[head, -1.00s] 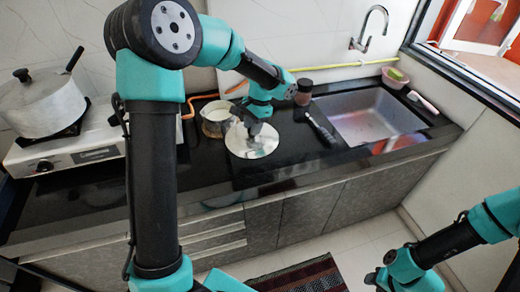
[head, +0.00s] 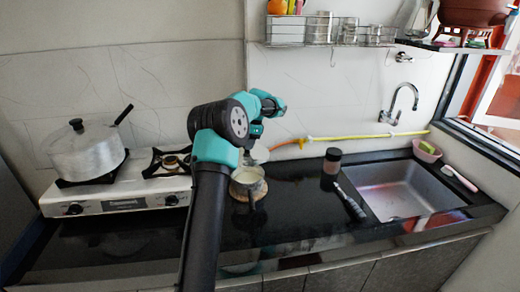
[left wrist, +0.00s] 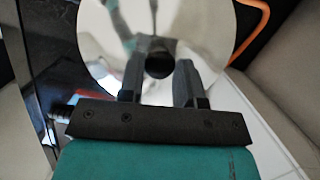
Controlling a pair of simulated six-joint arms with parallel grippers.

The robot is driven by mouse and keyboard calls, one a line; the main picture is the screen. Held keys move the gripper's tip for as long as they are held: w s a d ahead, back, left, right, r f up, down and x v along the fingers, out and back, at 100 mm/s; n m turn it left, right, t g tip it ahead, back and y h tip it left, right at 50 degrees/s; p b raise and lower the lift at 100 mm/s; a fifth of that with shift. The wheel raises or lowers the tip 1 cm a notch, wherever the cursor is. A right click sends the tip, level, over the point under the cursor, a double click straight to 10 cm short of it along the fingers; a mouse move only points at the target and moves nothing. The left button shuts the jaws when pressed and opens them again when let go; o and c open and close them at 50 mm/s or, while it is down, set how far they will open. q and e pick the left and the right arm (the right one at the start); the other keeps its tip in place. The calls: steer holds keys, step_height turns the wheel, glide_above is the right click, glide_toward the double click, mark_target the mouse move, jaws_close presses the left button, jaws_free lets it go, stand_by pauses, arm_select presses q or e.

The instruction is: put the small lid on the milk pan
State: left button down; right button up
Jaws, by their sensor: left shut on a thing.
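The small lid (left wrist: 215,35) is a shiny round disc with a dark knob, and it fills much of the left wrist view. My left gripper (left wrist: 158,66) is shut on the knob, one finger on each side. In the head view only part of the lid (head: 260,155) shows beside my arm, raised off the counter. My right gripper is out of view.
A stove (head: 125,195) with a large lidded pot (head: 88,150) stands at left. A wire shelf (head: 330,35) hangs above. The counter between pan and jar is clear.

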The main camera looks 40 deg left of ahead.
mark_target(248, 160)
arm_select(q)
steer(key=shift+f, duration=0.2)
steer(key=shift+f, duration=4.15)
steer(key=shift+d+f, duration=0.1)
steer(key=shift+f, duration=0.65)
steer(key=c, duration=1.1)
jaws_free()
steer(key=o, duration=0.4)
steer(key=shift+r, duration=0.1)
steer(key=shift+r, duration=0.1)
steer(key=v, duration=1.7)
steer(key=shift+s+r, duration=0.1)
steer(key=shift+r, duration=0.05)
